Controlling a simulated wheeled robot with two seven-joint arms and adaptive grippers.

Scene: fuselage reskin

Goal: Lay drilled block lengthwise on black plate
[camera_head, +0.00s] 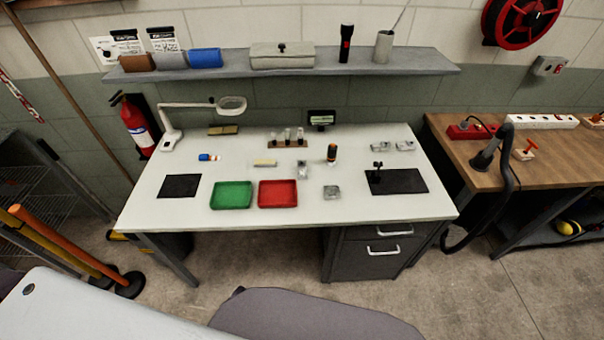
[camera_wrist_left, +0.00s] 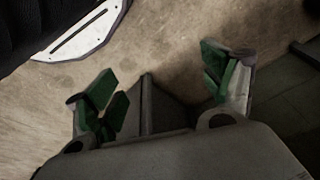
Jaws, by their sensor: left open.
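A black plate (camera_head: 179,186) lies flat and bare on the left part of the white table. A larger black mat (camera_head: 404,181) lies at the right, with a small dark stand (camera_head: 377,169) on it. A small grey metal block (camera_head: 331,192) sits right of the red tray, and another small grey piece (camera_head: 303,171) lies behind it. Holes are too small to make out, so I cannot tell which is the drilled block. My left gripper (camera_wrist_left: 160,95) is open and empty, its green-padded fingers wide apart above the floor, away from the table. My right gripper is not in view.
A green tray (camera_head: 231,195) and a red tray (camera_head: 278,194) stand at the table's front middle. A magnifier lamp (camera_head: 172,138) is at the back left and a vial rack (camera_head: 288,143) at the back. Bare tabletop separates the black plate from the green tray.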

